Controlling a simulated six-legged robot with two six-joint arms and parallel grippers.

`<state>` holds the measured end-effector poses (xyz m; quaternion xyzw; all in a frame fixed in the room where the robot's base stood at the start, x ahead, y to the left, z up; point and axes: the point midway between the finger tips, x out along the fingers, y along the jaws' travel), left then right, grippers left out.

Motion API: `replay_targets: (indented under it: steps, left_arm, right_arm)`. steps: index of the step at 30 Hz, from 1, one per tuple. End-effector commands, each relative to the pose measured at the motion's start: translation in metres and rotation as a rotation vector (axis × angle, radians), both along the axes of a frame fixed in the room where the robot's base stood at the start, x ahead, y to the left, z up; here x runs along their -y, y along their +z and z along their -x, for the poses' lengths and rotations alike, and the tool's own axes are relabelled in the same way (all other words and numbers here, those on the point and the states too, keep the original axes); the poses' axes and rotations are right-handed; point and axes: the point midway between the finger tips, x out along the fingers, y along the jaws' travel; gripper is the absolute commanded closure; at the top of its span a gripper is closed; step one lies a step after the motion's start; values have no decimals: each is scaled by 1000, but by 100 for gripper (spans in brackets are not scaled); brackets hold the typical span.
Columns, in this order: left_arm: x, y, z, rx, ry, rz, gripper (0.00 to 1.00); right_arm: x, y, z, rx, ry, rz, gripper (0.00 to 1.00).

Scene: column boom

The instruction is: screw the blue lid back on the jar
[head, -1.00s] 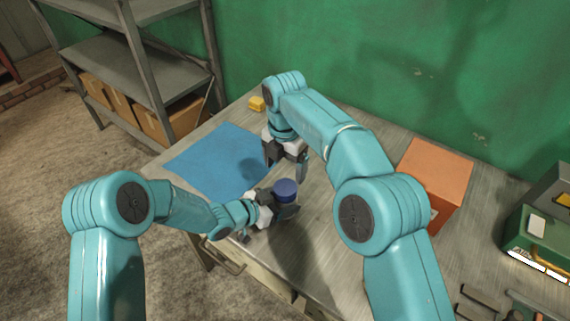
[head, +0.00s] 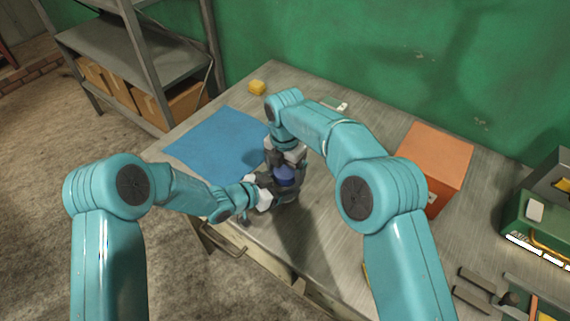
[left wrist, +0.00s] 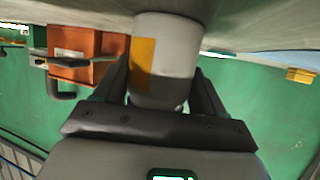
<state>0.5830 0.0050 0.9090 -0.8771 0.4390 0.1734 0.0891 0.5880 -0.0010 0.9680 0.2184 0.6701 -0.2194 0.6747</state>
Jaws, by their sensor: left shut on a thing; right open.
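The jar (left wrist: 163,62), a pale grey cylinder with a yellow label, is between the two dark fingers of my left gripper (left wrist: 160,85) in the left wrist view. In the head view my left gripper (head: 279,192) is shut on the jar, whose body is mostly hidden. The blue lid (head: 285,176) shows above the left gripper, at the jar's top. My right gripper (head: 284,165) is open and points down, its dark fingers around or close beside the lid. Whether they touch it, and how the lid sits on the jar, I cannot tell.
A blue mat (head: 215,150) lies left of the grippers on the bench. A yellow block (head: 257,87) sits near the back edge. An orange box (head: 435,160) and a green toolbox (head: 540,225) stand to the right. The bench front between is mostly clear.

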Motion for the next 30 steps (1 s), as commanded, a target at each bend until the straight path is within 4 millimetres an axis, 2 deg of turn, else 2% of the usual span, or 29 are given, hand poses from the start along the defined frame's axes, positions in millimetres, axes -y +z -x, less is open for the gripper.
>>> replay_targets:
  steps: [4,5,9,10,14,16,24,27,30]
  left_arm:
    - [0,-1,0,-2,-1,0,100]
    - [0,-1,0,-2,-1,0,100]
    - [0,-1,0,-2,-1,0,100]
    - [0,-1,0,-2,-1,0,100]
    - [0,-1,0,-2,-1,0,100]
    - [0,-1,0,-2,-1,-1,100]
    - [0,-1,0,-2,0,-1,100]
    - [0,-1,0,-3,1,0,100]
    - [0,-1,0,-3,1,0,100]
  right_arm:
    - [0,0,0,0,0,0,14]
    - [0,0,0,0,0,0,21]
    - [0,0,0,0,0,0,66]
    - [0,0,0,0,0,0,71]
    - [0,0,0,0,-31,0,71]
    - [0,0,0,0,-116,-1,71]
    - [0,0,0,2,-764,-4,71]
    - [0,-1,0,2,-958,-4,71]
    - [0,-1,0,2,-1077,-5,71]
